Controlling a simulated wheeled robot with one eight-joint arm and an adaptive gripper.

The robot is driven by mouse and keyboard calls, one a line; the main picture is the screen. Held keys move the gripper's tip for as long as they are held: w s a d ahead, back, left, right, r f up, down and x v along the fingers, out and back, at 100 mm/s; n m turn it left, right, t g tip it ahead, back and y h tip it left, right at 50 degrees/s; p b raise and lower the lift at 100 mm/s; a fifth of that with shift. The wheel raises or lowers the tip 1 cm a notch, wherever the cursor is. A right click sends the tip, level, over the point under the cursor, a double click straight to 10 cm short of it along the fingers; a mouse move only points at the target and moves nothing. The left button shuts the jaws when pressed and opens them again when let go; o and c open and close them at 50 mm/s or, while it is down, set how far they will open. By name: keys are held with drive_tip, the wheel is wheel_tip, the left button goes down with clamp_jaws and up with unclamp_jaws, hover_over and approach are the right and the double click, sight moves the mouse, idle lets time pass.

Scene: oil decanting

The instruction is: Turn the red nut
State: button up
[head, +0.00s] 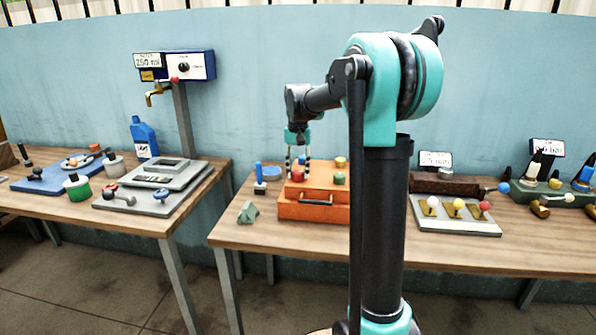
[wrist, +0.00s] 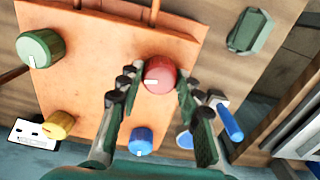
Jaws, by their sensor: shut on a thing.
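The red nut (head: 297,176) sits on top of the orange box (head: 312,212), near its front left. In the wrist view the red nut (wrist: 160,74) is round with a small white mark on its near side. My gripper (head: 298,168) reaches down to it from above. In the wrist view my gripper (wrist: 158,82) has one finger on each side of the red nut and is shut on it. The fingers hide little of its top.
A green nut (wrist: 40,48), a yellow nut (wrist: 58,125) and a blue nut (wrist: 140,141) stand on the same box. A green block (head: 248,212) lies on the table left of the box.

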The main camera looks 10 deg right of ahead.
sight(298, 172)
drive_tip(key=m, duration=0.4)
drive_tip(key=shift+m, duration=2.2)
drive_tip(key=o, duration=1.2)
drive_tip(key=shift+c, duration=0.2)
drive_tip(key=shift+r, duration=0.1)
wheel_tip(298, 172, up, 12)
